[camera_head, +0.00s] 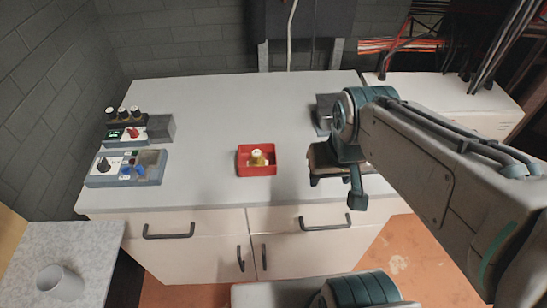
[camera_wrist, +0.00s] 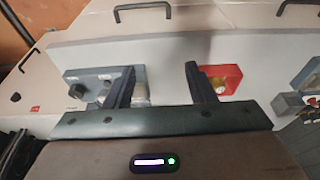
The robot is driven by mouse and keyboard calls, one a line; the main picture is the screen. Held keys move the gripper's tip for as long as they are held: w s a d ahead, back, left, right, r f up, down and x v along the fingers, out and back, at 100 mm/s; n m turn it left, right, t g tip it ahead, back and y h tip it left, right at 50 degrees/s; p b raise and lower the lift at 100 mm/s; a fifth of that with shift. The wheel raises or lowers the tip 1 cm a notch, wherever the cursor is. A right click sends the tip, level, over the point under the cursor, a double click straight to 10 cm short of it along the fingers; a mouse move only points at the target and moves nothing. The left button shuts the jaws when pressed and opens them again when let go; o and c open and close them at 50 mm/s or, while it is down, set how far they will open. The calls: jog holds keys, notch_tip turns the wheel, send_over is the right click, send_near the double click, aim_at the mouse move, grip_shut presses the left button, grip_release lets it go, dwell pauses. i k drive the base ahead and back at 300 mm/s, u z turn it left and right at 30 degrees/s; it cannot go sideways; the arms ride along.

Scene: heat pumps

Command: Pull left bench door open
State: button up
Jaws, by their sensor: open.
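The left bench door (camera_head: 190,262) is a pale panel under the left drawer, shut flush with the bench front. Its dark vertical handle (camera_head: 241,258) is near its right edge, beside the right door's handle (camera_head: 264,257). My gripper (camera_wrist: 160,72) is open and empty in the wrist view, its two dark fingers apart above the bench top. In the head view my gripper is over the right part of the bench, away from the left door. The door handles are not clearly visible in the wrist view.
The grey bench top (camera_head: 205,110) carries a red tray (camera_head: 257,170) with a brass-coloured part, control boxes (camera_head: 126,168) at left and a grey box partly behind my arm. Drawer handles (camera_head: 168,232) stick out above the doors.

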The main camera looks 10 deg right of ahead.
aim_at(227, 258)
jog(key=u, duration=2.85)
jog(key=k, duration=0.75)
jog(key=z, duration=0.6)
